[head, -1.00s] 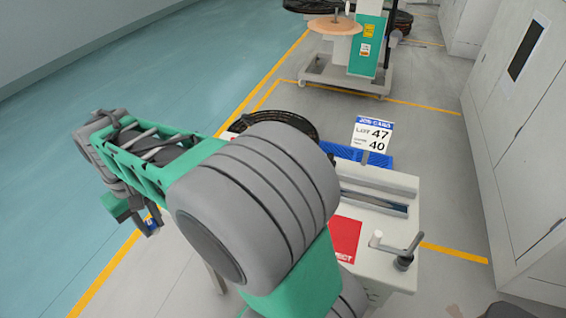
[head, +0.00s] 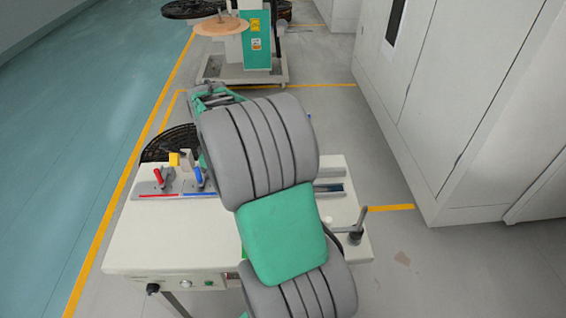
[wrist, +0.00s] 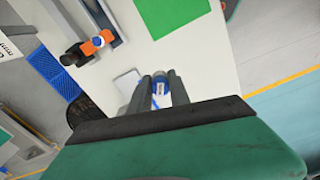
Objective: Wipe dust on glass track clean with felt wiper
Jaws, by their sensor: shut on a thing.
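My gripper (wrist: 160,92) is shut on a small blue and white piece (wrist: 161,93), which looks like the felt wiper. Its lower part is mostly hidden between the fingers. In the wrist view it is over or near the white bench top. In the head view my own arm hides the gripper. A dark blue strip in a pale frame, likely the glass track (head: 330,188), shows at the right of the bench, partly behind my arm. I cannot make out any dust on it.
The white bench (head: 150,246) carries red (head: 158,178) and blue (head: 197,178) handled clamps and a crank (head: 356,232). The wrist view shows an orange and black item (wrist: 91,46) and a green sheet (wrist: 175,14). Grey cabinets (head: 460,110) stand right.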

